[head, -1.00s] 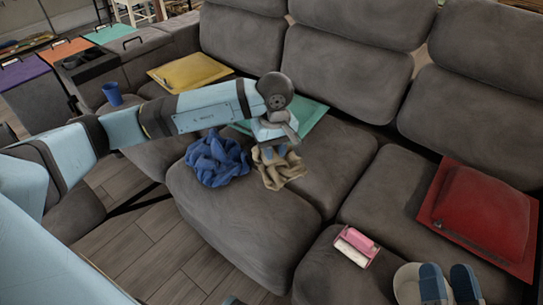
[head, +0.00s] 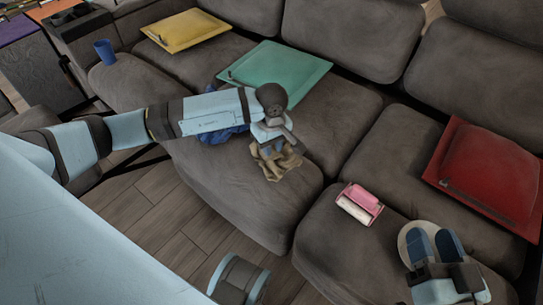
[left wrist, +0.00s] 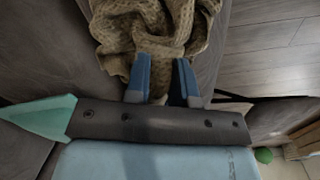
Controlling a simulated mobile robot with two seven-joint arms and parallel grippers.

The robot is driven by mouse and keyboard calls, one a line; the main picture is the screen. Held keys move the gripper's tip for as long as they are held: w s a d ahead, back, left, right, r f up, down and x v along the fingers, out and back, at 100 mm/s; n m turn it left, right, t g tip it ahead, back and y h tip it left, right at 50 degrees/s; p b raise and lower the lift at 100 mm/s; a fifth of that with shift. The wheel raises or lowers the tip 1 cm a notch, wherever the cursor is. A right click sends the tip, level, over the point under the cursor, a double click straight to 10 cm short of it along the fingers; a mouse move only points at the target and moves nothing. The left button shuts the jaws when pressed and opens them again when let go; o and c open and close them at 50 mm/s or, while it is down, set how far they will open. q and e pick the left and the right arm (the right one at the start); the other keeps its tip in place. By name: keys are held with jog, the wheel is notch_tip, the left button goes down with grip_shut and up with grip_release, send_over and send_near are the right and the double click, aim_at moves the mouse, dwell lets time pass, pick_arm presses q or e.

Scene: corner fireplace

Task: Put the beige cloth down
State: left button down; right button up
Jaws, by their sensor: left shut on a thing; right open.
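My left gripper (head: 266,150) points down over the middle seat of the grey sofa (head: 240,185) and is shut on the beige cloth (head: 283,164). The cloth is crumpled and hangs below the fingers, low at the seat; I cannot tell how much of it rests there. In the left wrist view, the knitted cloth (left wrist: 150,25) bunches ahead of the two blue fingers (left wrist: 163,78), with part between them. My right gripper (head: 434,245) is open at the lower right, above the right seat.
A blue cloth (head: 215,138) lies behind my left arm. A teal cushion (head: 280,75), yellow cushion (head: 186,29), blue cup (head: 105,52) and red cushion (head: 487,165) are on the sofa. A pink-and-white object (head: 360,203) and round beige object (head: 408,238) lie on the right.

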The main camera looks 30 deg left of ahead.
pick_arm(q)
jog(key=shift+f+b, duration=0.6)
jog(key=shift+f, duration=1.4)
pick_arm(e)
jog(key=shift+f+g, duration=0.3)
jog(key=shift+f, duration=0.7)
pick_arm(q)
jog(key=shift+f, duration=0.1)
jog(key=shift+f, duration=0.15)
jog(key=c, duration=1)
grip_release()
pick_arm(e)
jog(key=shift+f, duration=0.1)
pick_arm(q)
jog(key=shift+r, duration=0.2)
